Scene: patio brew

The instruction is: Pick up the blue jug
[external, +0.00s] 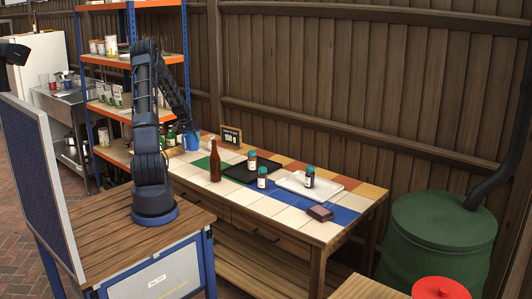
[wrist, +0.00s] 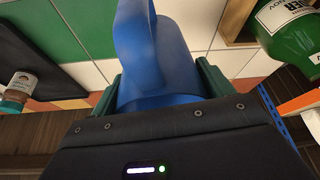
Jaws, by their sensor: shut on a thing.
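The blue jug (external: 191,141) is at the far left end of the tiled table, under my gripper (external: 186,126) in the external view. In the wrist view the jug (wrist: 155,55) fills the middle of the picture, between the two dark green fingers of my gripper (wrist: 158,84). The fingers press against its two sides, and my gripper is shut on it. The lower part of the jug is hidden by the gripper body. I cannot tell whether its base touches the table.
A green bottle (wrist: 292,32) stands close to the right of the jug in the wrist view. The tiled table (external: 285,219) also bears a brown bottle (external: 215,163), a black tray (external: 237,174), a white tray (external: 338,182), several small jars and a price sign (external: 231,136). Orange shelves (external: 105,109) stand behind.

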